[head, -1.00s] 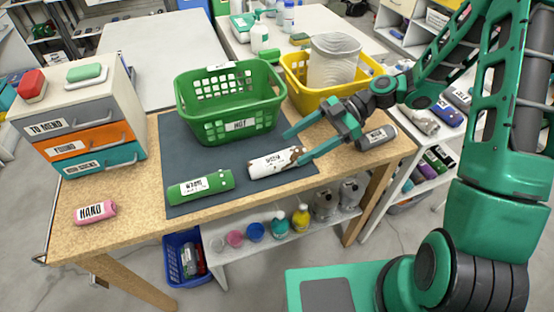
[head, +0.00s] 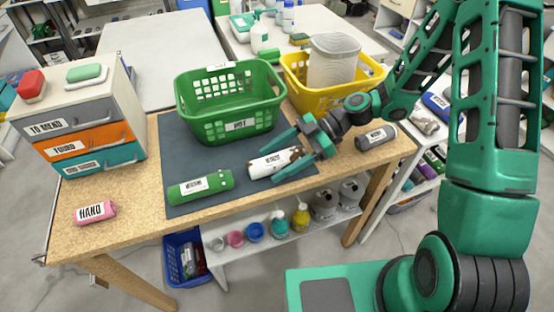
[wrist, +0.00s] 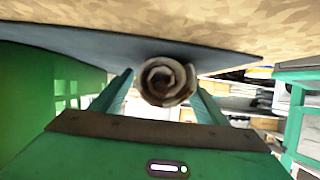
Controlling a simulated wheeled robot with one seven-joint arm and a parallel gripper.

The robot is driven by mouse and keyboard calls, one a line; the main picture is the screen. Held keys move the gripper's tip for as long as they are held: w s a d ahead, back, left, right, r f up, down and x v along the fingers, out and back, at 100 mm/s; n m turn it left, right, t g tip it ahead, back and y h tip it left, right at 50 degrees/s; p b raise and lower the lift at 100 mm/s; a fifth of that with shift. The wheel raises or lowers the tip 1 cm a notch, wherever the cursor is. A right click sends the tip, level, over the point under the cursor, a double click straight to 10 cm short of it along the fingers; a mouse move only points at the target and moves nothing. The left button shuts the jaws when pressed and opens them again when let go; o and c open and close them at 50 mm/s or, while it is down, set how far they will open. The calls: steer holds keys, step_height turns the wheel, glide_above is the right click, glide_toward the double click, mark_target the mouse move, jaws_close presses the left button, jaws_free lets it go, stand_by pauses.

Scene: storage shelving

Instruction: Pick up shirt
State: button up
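A rolled white cloth with brown patches and a label (head: 266,164), likely the shirt, lies on the dark mat (head: 190,150). In the wrist view its spiral end (wrist: 165,82) shows between my fingers. My gripper (head: 278,158) is open, with one finger on the far side of the roll and one on the near side, at its right end. In the wrist view (wrist: 164,88) small gaps show between fingers and roll. A green labelled roll (head: 200,187) lies to its left, a grey labelled roll (head: 376,137) to its right.
A green basket (head: 240,124) stands behind the roll, close to my far finger. A yellow basket (head: 318,98) with a pale bin stands at the back right. A pink roll (head: 95,212) and a drawer unit (head: 75,120) are at the left. The wooden table front is clear.

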steer(key=c, duration=1.2)
